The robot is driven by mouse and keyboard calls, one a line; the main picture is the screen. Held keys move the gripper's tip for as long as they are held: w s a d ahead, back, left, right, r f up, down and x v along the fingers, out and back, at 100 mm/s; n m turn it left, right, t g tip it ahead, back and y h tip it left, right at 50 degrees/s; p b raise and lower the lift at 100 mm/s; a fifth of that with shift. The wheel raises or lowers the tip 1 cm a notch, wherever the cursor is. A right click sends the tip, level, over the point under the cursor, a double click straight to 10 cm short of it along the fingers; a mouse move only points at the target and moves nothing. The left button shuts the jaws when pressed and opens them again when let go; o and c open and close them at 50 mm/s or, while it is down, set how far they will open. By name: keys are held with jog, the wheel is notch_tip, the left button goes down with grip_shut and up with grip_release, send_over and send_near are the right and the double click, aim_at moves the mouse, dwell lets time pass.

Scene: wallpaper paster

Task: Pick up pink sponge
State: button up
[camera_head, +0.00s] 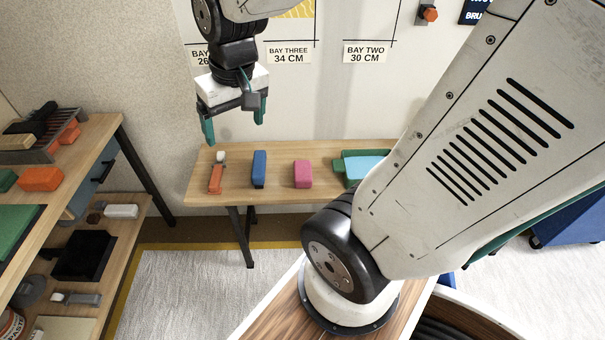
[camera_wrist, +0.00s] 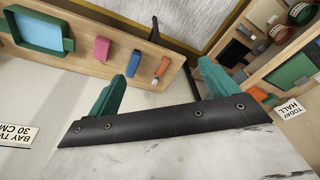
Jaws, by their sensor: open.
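The pink sponge (camera_head: 303,174) lies on the wooden table (camera_head: 330,153) against the wall, between a blue block and a green tray. It also shows in the wrist view (camera_wrist: 102,48), to the left of the fingers and apart from them. My gripper (camera_head: 234,132) has two green fingers, spread open with nothing between them. In the head view it is above the left end of the table, left of the pink sponge. The wrist view shows both fingers (camera_wrist: 160,90) apart.
The blue block (camera_head: 259,169) and an orange-handled tool (camera_head: 216,175) lie left of the sponge. The green tray (camera_head: 342,168) with a light blue sheet is right, partly behind my arm. A shelf unit (camera_head: 97,135) with tools stands at the left. Rug floor lies between.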

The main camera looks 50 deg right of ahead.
jog(key=w+d+f+m, duration=0.2)
jog(key=w+d+f, duration=0.3)
jog(key=w+f, duration=0.1)
jog(key=m+h, duration=0.3)
jog(key=m, duration=0.3)
send_over(303, 171)
jog(key=s+a, duration=0.2)
jog(key=shift+t, duration=0.3)
notch_tip(303, 171, down, 30)
jog(key=shift+w+f, duration=0.15)
jog(key=shift+f, duration=0.1)
jog(key=x, duration=0.6)
jog(key=shift+w+d, duration=0.2)
jog(key=shift+d, duration=0.1)
jog(key=shift+w+d+f+h, duration=0.2)
jog(key=shift+f+h, duration=0.1)
jog(key=shift+f, duration=0.25)
jog(key=shift+f, duration=0.15)
jog(key=c, duration=1.1)
